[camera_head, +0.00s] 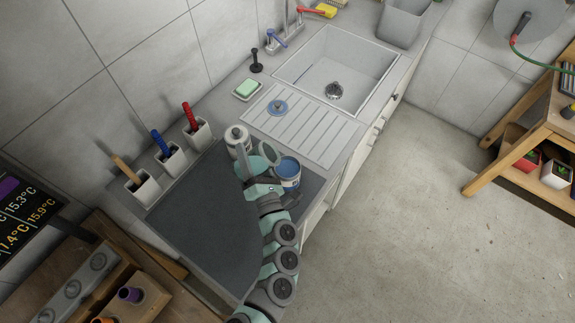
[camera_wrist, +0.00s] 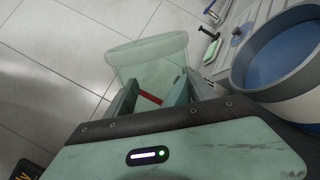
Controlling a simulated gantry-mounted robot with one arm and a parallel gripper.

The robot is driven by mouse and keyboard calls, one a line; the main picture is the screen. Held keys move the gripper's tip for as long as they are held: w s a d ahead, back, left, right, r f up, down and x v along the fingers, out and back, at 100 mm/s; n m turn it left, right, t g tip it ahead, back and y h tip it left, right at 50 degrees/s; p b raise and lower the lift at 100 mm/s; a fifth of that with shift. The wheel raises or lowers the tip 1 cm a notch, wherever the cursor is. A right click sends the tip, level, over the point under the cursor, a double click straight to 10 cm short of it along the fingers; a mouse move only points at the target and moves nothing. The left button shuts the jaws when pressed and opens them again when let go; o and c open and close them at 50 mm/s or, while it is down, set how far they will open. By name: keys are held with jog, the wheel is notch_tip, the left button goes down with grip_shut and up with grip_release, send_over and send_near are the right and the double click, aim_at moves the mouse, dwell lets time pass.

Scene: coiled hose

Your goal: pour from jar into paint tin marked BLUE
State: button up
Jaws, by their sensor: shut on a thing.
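My gripper (camera_head: 254,162) is over the dark mat on the counter, just left of a paint tin in the head view. In the wrist view my gripper (camera_wrist: 160,98) is shut on a pale green, see-through jar (camera_wrist: 148,58). The jar's wide rim faces away from the wrist; its contents cannot be made out. The paint tin (camera_head: 289,170) has a blue top surface and a blue band; I cannot read its marking. In the wrist view the tin (camera_wrist: 272,80) stands close at the right, apart from the jar, its round opening showing blue inside.
White holders with a red handle (camera_head: 189,115), a blue handle (camera_head: 160,143) and a wooden one line the wall. A sink (camera_head: 335,65) and a ridged drainboard (camera_head: 300,128) lie behind. The mat's left part (camera_head: 200,215) is clear.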

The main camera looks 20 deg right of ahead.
jog(key=shift+r+m, duration=0.3)
jog(key=shift+m, duration=0.1)
dwell(0.7)
jog(key=shift+f+m+h, duration=0.2)
jog(key=shift+m+h, duration=0.4)
jog(key=shift+m, duration=0.4)
dwell(1.5)
jog(key=shift+d+r+m+p, duration=0.1)
jog(key=shift+r+m+p, duration=0.2)
jog(key=shift+m+p, duration=0.25)
dwell(0.8)
